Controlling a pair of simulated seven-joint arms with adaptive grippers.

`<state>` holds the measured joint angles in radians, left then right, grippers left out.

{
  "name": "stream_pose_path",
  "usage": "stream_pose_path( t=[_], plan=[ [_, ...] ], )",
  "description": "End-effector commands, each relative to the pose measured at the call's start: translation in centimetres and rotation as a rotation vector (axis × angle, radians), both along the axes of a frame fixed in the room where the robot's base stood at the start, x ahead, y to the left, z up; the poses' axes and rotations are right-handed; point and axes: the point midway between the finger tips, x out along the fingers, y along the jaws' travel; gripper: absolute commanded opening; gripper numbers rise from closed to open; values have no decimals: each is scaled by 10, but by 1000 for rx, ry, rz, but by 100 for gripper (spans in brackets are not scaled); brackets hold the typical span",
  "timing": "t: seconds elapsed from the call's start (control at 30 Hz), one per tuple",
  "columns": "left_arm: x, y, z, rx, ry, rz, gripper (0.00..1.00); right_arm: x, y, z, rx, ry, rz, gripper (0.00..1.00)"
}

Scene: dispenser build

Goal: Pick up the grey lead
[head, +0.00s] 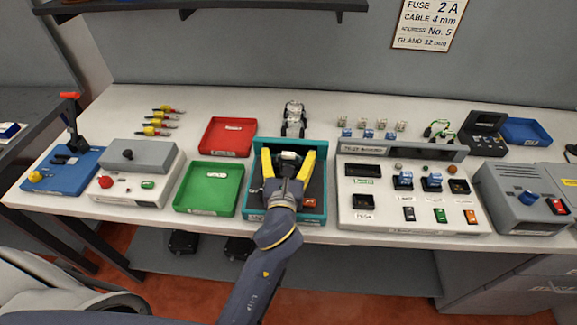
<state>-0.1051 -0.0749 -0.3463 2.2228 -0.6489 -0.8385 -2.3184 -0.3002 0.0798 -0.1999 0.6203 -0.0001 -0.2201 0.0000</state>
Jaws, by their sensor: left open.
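I cannot pick out a grey lead for certain. Several short pieces with yellow bodies and red or dark ends (157,131) lie in a column at the back left; they are too small to tell apart. A green looped lead (439,128) is at the back right. My left gripper (288,157) is over the teal tray (262,144), its yellow fingers spread apart. A small pale piece (290,156) shows between the fingertips; I cannot tell whether they touch it. The gripper and arm hide much of the tray. My right gripper is not in view.
A red tray (227,151) and green tray (190,196) stand left of the teal one. A wheeled silver device (294,117) is behind it. A test panel (376,213) stands right, a grey power box (520,208) farther right, a blue lever press (62,183) far left.

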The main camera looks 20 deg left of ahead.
Motion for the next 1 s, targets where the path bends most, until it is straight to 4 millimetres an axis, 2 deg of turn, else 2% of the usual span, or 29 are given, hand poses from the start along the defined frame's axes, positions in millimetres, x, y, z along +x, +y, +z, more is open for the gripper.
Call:
stream_pose_path(
  t=[0.23, 0.77, 1.0],
  plan=[
    [1, 0, 0, 0, 0, 0, 87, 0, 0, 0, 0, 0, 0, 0],
    [1, 0, 0, 1, 0, 0, 27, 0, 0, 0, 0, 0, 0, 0],
    [1, 0, 1, 0, -1, 0, 25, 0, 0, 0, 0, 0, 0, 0]
  ],
)
